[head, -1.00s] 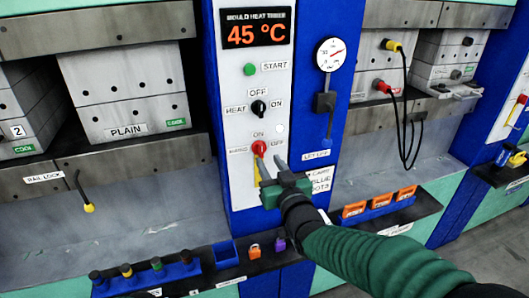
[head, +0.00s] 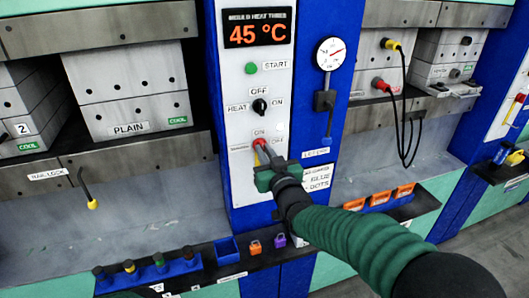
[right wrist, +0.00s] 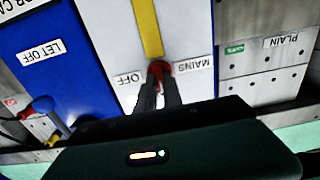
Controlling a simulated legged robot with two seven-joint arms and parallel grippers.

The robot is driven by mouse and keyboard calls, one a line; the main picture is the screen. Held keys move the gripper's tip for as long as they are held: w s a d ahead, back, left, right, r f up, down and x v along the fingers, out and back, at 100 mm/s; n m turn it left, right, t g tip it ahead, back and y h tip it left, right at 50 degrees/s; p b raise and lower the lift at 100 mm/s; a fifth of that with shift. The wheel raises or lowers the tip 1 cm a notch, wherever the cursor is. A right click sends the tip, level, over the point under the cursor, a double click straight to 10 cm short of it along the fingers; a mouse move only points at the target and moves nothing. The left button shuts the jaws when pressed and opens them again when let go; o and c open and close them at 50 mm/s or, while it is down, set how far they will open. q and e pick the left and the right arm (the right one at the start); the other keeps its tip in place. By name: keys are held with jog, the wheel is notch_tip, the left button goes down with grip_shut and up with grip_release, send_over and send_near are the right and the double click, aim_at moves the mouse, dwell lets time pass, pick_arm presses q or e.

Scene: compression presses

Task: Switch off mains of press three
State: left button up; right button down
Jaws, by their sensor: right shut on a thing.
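The control panel (head: 231,172) carries a 45 °C display (head: 258,29) headed mould heat three. Low on the panel is the red mains switch (head: 260,143), with ON above it and OFF to its right. My right gripper (head: 266,155) is shut on the red switch and partly hides it. In the right wrist view, the fingers (right wrist: 158,93) close on the red switch (right wrist: 159,69), between upside-down OFF and MAINS labels, with a yellow strip behind it. The switch's exact pointing direction is hard to tell.
Above are the black heat selector (head: 260,106) and green start button (head: 251,68). A gauge (head: 330,54) and a let-off lever (head: 325,101) are to the right. The ledge below holds several knobs, an orange padlock (head: 255,247) and a purple one (head: 280,240).

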dwell(0.3)
jog(key=m+b, duration=0.2)
jog(key=m, duration=0.4)
jog(key=m+b, duration=0.3)
jog(key=m, duration=0.3)
jog(key=m+b, duration=0.3)
jog(key=m, duration=0.3)
jog(key=shift+w+d+f, duration=0.1)
jog(key=shift+d+f, duration=0.15)
jog(key=shift+f, duration=0.1)
dwell(0.4)
jog(key=c, duration=1.5)
grip_release()
jog(key=shift+w, duration=0.1)
jog(key=shift+r, duration=0.1)
